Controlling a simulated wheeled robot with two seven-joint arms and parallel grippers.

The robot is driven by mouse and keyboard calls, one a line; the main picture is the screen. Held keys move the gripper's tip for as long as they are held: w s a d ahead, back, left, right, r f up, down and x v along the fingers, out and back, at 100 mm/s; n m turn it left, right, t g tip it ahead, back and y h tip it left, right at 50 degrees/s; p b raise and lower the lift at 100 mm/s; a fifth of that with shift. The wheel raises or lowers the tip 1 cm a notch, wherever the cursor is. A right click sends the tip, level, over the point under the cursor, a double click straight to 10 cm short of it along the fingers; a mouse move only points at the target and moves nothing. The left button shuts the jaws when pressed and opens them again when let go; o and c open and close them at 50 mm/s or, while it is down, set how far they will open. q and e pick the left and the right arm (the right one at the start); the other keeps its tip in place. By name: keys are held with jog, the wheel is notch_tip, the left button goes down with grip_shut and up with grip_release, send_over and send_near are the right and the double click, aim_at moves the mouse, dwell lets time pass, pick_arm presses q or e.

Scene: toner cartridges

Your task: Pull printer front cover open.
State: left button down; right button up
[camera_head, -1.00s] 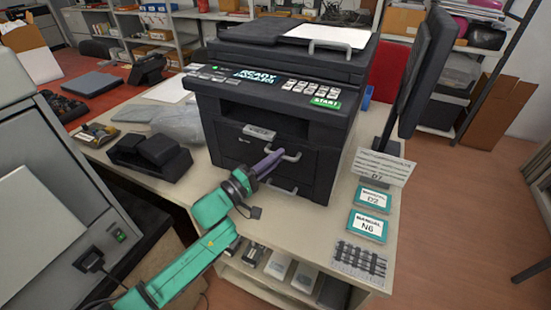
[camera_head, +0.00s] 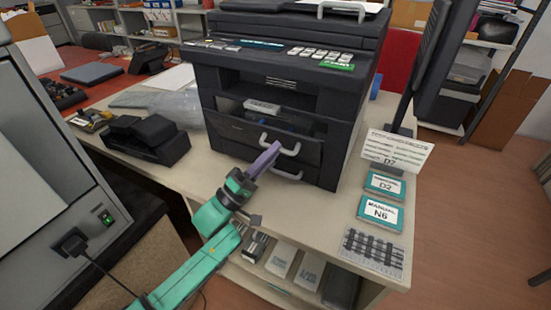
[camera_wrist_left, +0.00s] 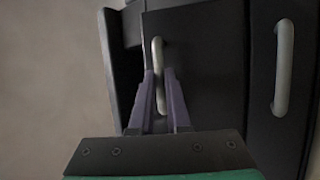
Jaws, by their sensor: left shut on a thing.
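The black printer (camera_head: 355,95) stands on the pale table. Its front cover (camera_head: 230,132) is tilted outward at the top, and a dark opening with parts inside (camera_head: 290,120) shows above it. The light grey cover handle (camera_head: 290,150) also shows in the left wrist view (camera_wrist_left: 158,60), between the two purple fingers. My left gripper (camera_head: 270,153) is shut on this handle, and its fingers hide part of it. A second, lower handle (camera_head: 288,175) is on the panel below; it also shows in the left wrist view (camera_wrist_left: 284,68). My right gripper is not in view.
A black device (camera_head: 148,140) sits left of the printer. Manuals D2 (camera_head: 385,184) and N6 (camera_head: 380,212) and a D7 card (camera_head: 395,152) lie or stand to the right. A monitor (camera_head: 440,60) rises there. Table space in front of the printer is clear.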

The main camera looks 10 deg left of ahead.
pick_arm(q)
jog(key=f+b, duration=0.1)
jog(key=s+f+m+h+b, duration=0.1)
jog(key=b, duration=0.1)
jog(key=shift+a+m+h, duration=0.15)
jog(key=shift+m+h, duration=0.15)
jog(key=shift+s+r+m+h+b, duration=0.1)
jog(key=shift+s+m+h+b, duration=0.15)
jog(key=shift+h+b, duration=0.35)
jog(key=c, duration=0.9)
grip_release()
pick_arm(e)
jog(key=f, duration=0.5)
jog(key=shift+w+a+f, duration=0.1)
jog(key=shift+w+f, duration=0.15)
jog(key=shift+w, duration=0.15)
pick_arm(q)
jog(key=shift+a, duration=0.1)
